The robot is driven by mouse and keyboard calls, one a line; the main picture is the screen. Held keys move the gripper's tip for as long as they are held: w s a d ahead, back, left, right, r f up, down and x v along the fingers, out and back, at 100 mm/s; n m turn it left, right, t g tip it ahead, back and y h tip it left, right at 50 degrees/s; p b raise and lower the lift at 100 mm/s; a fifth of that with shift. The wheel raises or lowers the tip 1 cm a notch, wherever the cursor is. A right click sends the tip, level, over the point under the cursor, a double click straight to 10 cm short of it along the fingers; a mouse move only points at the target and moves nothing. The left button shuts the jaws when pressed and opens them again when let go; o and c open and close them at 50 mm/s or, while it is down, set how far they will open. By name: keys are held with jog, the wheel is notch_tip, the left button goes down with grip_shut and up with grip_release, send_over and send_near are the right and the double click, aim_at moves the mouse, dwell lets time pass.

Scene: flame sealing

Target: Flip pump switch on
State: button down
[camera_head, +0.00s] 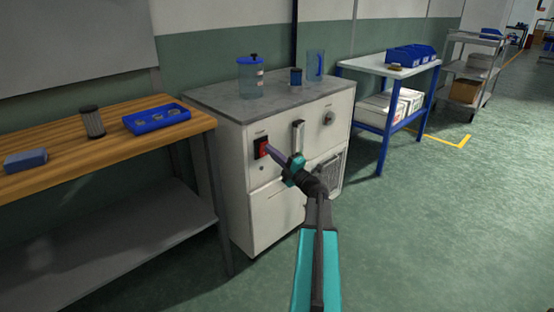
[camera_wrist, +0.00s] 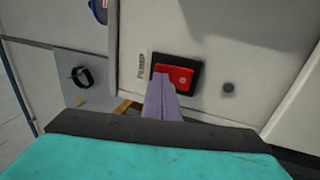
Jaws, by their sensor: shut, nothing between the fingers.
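The pump switch (camera_head: 261,148) is a red rocker in a black frame on the front of a white cabinet (camera_head: 276,213). In the wrist view the red rocker (camera_wrist: 182,75) sits beside a label reading PUMP (camera_wrist: 142,66). My gripper (camera_head: 268,149) is shut and empty, its purple fingers pointing at the switch. In the wrist view the fingertips (camera_wrist: 161,78) overlap the rocker's end nearest the label and hide part of it. I cannot tell whether they touch it, or which way the rocker is tipped.
A clear jar with a blue lid (camera_head: 251,77), a small dark canister (camera_head: 295,76) and a blue jug (camera_head: 316,65) stand on the cabinet top. A wooden bench (camera_head: 70,155) is at left, a blue-framed cart (camera_head: 385,70) at right. Green floor (camera_head: 445,235) is clear at right.

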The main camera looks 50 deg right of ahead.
jog(key=shift+w+r, duration=0.1)
jog(key=shift+w, duration=0.25)
jog(key=s+p, duration=0.2)
jog(key=s, duration=1.2)
jog(key=shift+a, duration=0.4)
jog(key=shift+w+r, duration=0.1)
jog(key=shift+r, duration=0.05)
dwell(0.5)
